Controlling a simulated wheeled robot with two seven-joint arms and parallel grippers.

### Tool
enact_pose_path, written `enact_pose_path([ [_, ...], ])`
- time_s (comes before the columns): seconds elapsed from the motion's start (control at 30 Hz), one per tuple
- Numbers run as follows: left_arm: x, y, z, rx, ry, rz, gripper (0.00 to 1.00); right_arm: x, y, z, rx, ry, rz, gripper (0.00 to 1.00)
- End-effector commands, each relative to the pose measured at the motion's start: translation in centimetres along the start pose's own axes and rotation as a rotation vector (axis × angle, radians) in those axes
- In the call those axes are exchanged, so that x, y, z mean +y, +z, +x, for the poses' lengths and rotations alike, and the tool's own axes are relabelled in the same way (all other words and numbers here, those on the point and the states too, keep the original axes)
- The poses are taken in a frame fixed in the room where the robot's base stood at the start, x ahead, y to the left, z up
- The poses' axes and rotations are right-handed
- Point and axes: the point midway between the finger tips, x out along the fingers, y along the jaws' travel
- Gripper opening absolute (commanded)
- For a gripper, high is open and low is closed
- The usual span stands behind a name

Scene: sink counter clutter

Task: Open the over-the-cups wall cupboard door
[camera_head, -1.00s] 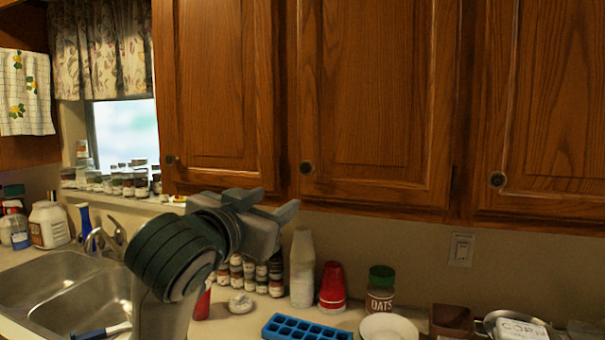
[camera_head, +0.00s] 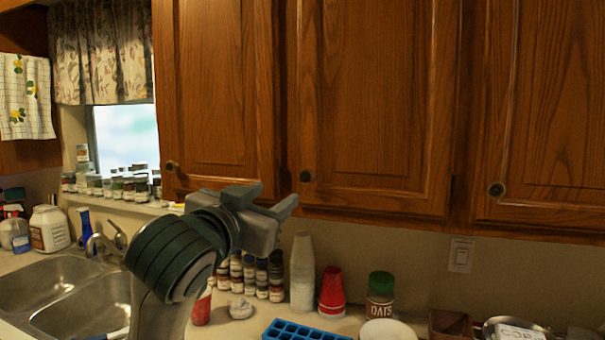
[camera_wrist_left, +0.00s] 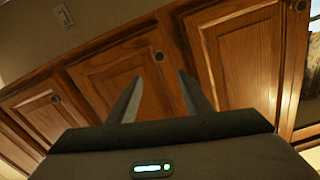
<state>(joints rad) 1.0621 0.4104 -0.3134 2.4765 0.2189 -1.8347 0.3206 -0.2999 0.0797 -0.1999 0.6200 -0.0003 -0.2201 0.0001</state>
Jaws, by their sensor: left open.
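The over-the-cups wall cupboard door (camera_head: 380,95) is the middle wooden door, closed, above the stacked white cups (camera_head: 302,270) and red cups (camera_head: 332,292). Its round dark knob (camera_head: 306,176) is at its lower left corner. My left gripper (camera_head: 277,200) is open and empty, a little below and left of the knob in the head view. In the left wrist view the knob (camera_wrist_left: 158,56) shows just beyond the gap between the open fingertips (camera_wrist_left: 160,78), apart from them. My right gripper is not in view.
Closed doors flank it on the left (camera_head: 215,90) and right (camera_head: 550,110), each with a knob. Below are spice jars (camera_head: 250,275), an oats jar (camera_head: 380,295), a blue ice tray (camera_head: 300,331) and a sink (camera_head: 85,295). Free air lies under the cupboards.

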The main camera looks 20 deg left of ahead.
Motion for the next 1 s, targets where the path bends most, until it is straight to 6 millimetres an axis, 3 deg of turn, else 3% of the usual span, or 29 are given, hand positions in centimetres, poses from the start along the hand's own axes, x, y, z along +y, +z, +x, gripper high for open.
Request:
enact_pose_path([
  [0.03,-0.1,-0.4,0.2,-0.005,0.0,0.0,0.45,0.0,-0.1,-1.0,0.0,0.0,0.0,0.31],
  [0.57,-0.1,-0.3,2.1,-0.004,0.001,0.005,0.45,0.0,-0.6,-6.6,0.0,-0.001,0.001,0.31],
  [1.0,0.0,-0.2,10.2,-0.005,0.0,0.004,0.45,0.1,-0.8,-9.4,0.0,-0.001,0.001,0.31],
])
